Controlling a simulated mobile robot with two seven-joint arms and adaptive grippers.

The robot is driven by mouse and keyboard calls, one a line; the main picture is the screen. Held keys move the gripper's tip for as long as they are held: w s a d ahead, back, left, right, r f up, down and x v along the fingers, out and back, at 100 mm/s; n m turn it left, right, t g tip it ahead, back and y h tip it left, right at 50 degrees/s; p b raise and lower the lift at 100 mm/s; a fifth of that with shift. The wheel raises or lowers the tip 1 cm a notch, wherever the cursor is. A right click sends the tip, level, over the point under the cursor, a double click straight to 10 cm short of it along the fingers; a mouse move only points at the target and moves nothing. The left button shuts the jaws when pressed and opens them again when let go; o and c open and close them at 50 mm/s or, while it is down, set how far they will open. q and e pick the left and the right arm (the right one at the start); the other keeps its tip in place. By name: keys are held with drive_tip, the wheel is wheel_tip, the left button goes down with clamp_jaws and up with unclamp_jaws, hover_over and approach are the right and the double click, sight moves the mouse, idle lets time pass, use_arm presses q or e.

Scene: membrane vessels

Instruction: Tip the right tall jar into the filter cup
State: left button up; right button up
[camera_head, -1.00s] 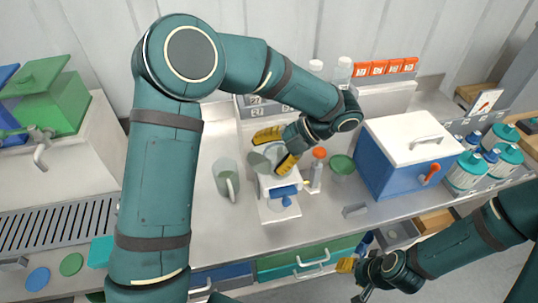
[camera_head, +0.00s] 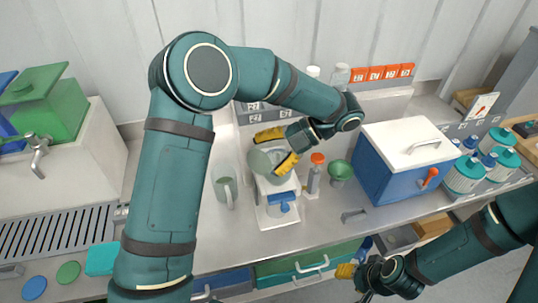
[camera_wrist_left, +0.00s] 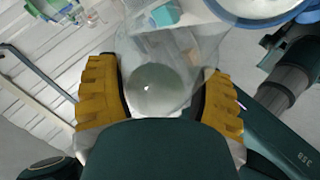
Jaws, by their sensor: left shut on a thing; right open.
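My left gripper (camera_head: 279,149) is shut on a clear tall jar (camera_head: 261,161), with one yellow finger on each side. In the left wrist view the see-through jar (camera_wrist_left: 150,85) fills the space between the fingers. In the head view the jar is tilted over the white stand (camera_head: 278,218) with blue parts; its mouth points left and downward. The filter cup cannot be told apart clearly behind the jar and gripper. Any contents of the jar are unclear. My right gripper (camera_head: 352,277) is open and empty, low in front of the bench.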

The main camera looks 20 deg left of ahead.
use_arm(q)
drive_tip(key=shift+r, duration=0.1)
idle(0.3)
drive_tip(key=shift+w+d+r+m+g+y, duration=0.15)
drive_tip(key=shift+w+r+m+g+y, duration=0.2)
drive_tip(key=shift+m+g, duration=0.2)
drive_tip(key=shift+w, duration=0.1)
idle(1.7)
